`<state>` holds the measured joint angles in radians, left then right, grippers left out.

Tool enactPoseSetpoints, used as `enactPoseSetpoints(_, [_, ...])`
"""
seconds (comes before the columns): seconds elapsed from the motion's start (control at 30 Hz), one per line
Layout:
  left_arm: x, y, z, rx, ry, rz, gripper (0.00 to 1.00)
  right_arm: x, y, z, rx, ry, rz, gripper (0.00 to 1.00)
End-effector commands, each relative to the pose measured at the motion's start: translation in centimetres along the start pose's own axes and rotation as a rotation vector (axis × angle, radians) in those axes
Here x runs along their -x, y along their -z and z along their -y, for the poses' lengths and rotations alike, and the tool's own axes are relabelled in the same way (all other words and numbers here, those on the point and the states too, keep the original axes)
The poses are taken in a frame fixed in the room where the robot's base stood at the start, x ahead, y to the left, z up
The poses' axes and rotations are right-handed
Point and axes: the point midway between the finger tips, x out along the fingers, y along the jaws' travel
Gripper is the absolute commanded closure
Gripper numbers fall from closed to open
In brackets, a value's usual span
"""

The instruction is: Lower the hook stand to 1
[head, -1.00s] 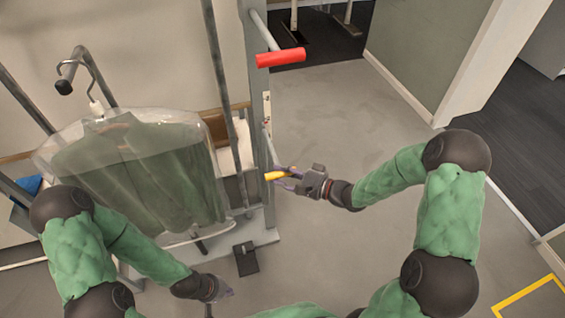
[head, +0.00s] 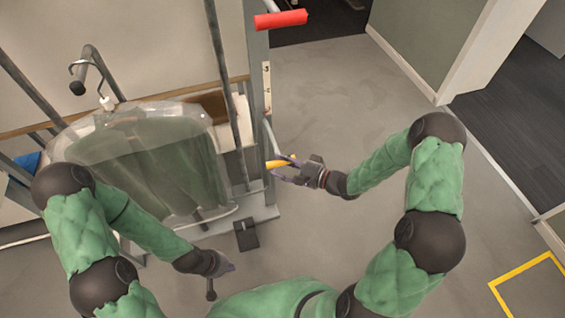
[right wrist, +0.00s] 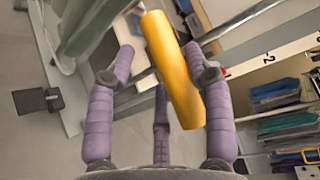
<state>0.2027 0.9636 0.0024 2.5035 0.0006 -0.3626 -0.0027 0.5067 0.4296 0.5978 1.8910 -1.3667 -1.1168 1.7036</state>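The hook stand has a grey upright post (head: 257,90) with a red handle (head: 281,19) high on it and a yellow handle (head: 280,163) lower down. A number scale (head: 267,78) runs on the post; a 2 shows in the right wrist view. A bent hook bar (head: 92,62) carries a green garment in a clear cover (head: 150,165). My right gripper (head: 290,170) is at the yellow handle.
A black foot pedal (head: 246,235) sits by the stand's base (head: 230,222). Folded clothes (right wrist: 285,110) show at right in the right wrist view. Open floor lies right of the stand. A wall end (head: 465,50) and yellow floor marking (head: 525,275) are further right.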

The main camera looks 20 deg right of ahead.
Motion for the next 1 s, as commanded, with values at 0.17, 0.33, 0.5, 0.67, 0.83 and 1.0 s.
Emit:
enactPoseSetpoints(0.17, [0.0,0.0,0.0,0.0,0.0,0.0,1.0,0.0,0.1,0.2,0.004,0.004,0.0,0.41])
enactPoseSetpoints(0.33, [0.0,0.0,0.0,0.0,0.0,0.0,1.0,0.1,0.1,0.3,0.007,0.006,-0.001,0.41])
enactPoseSetpoints(0.5, [0.0,0.0,0.0,0.0,0.0,0.0,1.0,1.8,0.2,0.3,0.006,0.007,-0.004,0.41])
enactPoseSetpoints(0.67, [0.0,0.0,0.0,0.0,0.0,0.0,1.0,4.9,0.3,0.3,0.007,0.006,-0.006,0.41])
enactPoseSetpoints(0.83, [0.0,0.0,0.0,0.0,0.0,0.0,1.0,8.2,0.2,0.2,0.005,0.005,-0.006,0.41])
enactPoseSetpoints(1.0, [0.0,0.0,0.0,0.0,0.0,0.0,1.0,10.7,0.2,0.1,0.006,0.004,-0.004,0.41])
